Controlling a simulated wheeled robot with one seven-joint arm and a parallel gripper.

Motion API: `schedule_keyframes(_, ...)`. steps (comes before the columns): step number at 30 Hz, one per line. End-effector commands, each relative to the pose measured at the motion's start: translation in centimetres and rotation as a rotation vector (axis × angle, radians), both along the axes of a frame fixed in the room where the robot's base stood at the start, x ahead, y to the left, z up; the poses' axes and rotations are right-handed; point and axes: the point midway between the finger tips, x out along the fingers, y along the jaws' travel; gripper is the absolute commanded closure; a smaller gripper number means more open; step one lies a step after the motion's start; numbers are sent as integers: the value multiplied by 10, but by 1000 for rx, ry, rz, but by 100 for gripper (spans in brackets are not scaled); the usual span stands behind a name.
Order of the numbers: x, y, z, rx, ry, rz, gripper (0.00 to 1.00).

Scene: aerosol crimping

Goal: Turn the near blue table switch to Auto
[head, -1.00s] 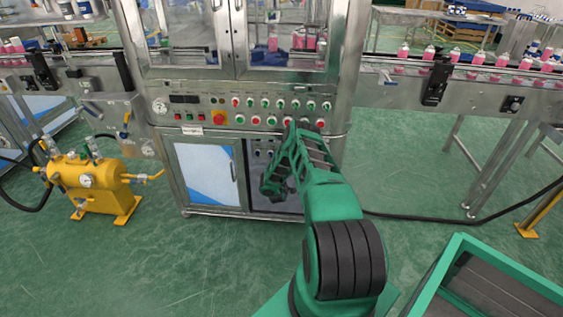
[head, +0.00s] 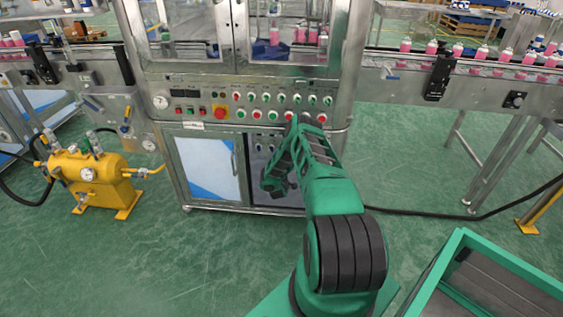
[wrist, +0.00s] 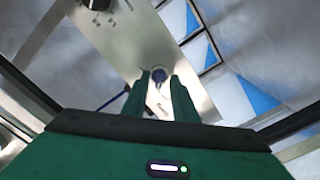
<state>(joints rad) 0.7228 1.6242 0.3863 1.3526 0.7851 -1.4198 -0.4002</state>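A small blue switch (wrist: 159,75) sits on a bare metal plate (wrist: 150,40) in the wrist view. The two green fingers of my gripper (wrist: 160,78) point at it, one on each side, with a gap between their tips. Whether they touch the switch cannot be told. Its pointer setting is too small to read. In the head view my gripper (head: 272,184) is low in front of the machine's lower right opening, and my arm hides part of that area.
A black knob (wrist: 95,3) is on the same plate in the wrist view. Above the opening, the machine's panel carries rows of red and green buttons (head: 265,106) and a red emergency button (head: 220,113). A yellow tank (head: 95,180) stands at left, a green-edged bin (head: 455,250) at lower right.

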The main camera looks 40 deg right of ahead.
Motion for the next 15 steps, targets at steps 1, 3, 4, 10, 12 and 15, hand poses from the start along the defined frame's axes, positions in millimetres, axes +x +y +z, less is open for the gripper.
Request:
schedule_keyframes(1, -5, 3, -2, 4, 2, -3, 74)
schedule_keyframes(3, -12, 12, -2, 5, 2, -2, 74)
schedule_keyframes(4, -15, 16, -2, 6, 2, -2, 74)
schedule_keyframes(10, -40, 44, -3, 8, 2, -3, 74)
schedule_keyframes(12, -47, 52, -3, 7, 2, -2, 74)
schedule_keyframes(15, -55, 63, -3, 6, 2, -2, 74)
